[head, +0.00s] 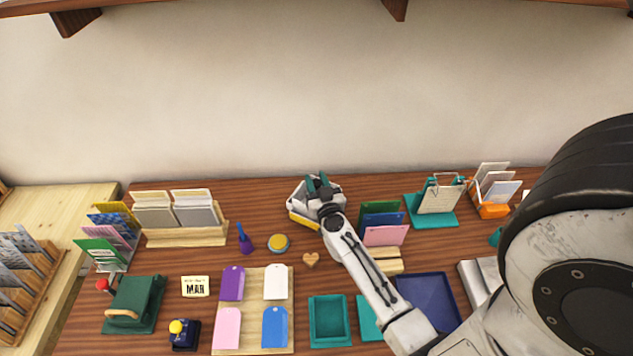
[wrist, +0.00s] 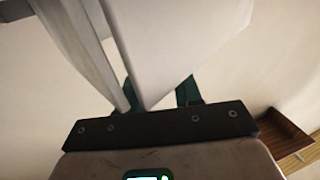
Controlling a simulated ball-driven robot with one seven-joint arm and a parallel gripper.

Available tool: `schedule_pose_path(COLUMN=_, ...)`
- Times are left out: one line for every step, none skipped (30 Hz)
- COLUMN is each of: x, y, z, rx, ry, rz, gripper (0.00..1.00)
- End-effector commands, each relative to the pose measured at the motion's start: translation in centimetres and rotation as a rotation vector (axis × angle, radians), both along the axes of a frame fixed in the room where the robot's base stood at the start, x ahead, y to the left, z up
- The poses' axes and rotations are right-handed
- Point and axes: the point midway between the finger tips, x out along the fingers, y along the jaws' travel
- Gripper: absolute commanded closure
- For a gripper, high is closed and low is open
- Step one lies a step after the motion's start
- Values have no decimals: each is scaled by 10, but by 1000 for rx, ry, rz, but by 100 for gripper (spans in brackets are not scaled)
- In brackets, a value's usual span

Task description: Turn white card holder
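Whether the fingers press on the holder cannot be told.
Right of the holder stand green, blue and pink cards (head: 383,226). A teal stand (head: 432,215) and an orange holder (head: 492,209) are farther right. A yellow-topped round tin (head: 278,243) and a wooden heart (head: 311,260) lie in front. A purple stamp (head: 246,243) stands left.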

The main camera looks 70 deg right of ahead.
Motion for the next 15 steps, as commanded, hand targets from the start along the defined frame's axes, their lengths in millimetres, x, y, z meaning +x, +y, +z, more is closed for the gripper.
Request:
schedule_pose_path(x=1, y=0, z=2, rx=-2, ry=-3, rz=2, gripper=62)
schedule_pose_path(x=1, y=0, z=2, rx=-2, ry=-3, rz=2, gripper=59)
schedule_pose_path(x=1, y=0, z=2, rx=-2, ry=-3, rz=1, gripper=55)
schedule_pose_path(x=1, y=0, z=2, rx=-2, ry=-2, rz=1, gripper=52)
schedule_pose_path(x=1, y=0, z=2, rx=-2, ry=-2, rz=1, gripper=49)
schedule_pose_path(x=1, y=0, z=1, rx=-2, ry=-1, rz=1, gripper=46)
schedule_pose_path(x=1, y=0, z=1, rx=-2, ry=-1, rz=1, gripper=46)
schedule_pose_path(x=1, y=0, z=1, rx=-2, ry=-1, rz=0, gripper=46)
schedule_pose_path(x=1, y=0, z=1, rx=-2, ry=-1, rz=0, gripper=46)
schedule_pose_path(x=1, y=0, z=1, rx=-2, ry=-1, rz=0, gripper=46)
schedule_pose_path(x=1, y=0, z=1, rx=-1, ry=-1, rz=0, gripper=46)
schedule_pose_path(x=0, y=0, z=1, rx=-1, ry=-1, rz=0, gripper=46)
schedule_pose_path(x=0, y=0, z=1, rx=-1, ry=-1, rz=0, gripper=46)
schedule_pose_path(x=0, y=1, z=1, rx=-1, ry=-1, rz=0, gripper=46)
schedule_pose_path(x=-2, y=3, z=1, rx=-1, ry=1, rz=0, gripper=46)
